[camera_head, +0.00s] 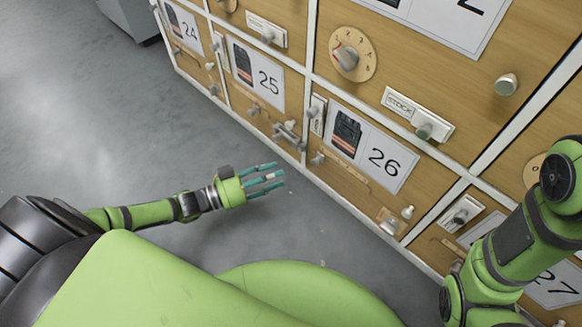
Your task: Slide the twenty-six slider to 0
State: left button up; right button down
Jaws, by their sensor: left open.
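The door marked 26 (402,182) is a wooden panel at right of centre in the head view. Low on it is a slanting slider track (346,174), with a small grey knob (317,158) at its upper left end. A short upright fitting with a grey knob (316,113) sits beside the label. I cannot read any scale marks on either. My left gripper (266,180) is open and empty, with teal fingers pointing right. It is over the floor, left of the door and apart from the slider. My right gripper is outside the view.
Doors 25 (268,82) and 24 (190,33) stand to the left, with 27 (555,285) partly behind my right arm. Above 26 are a dial (352,55), a STOCK plate (418,114) and a round knob (506,84). Grey floor (80,110) is clear on the left.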

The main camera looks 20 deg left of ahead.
pick_arm(q)
jog(key=shift+v, duration=1.4)
jog(key=shift+r, duration=0.1)
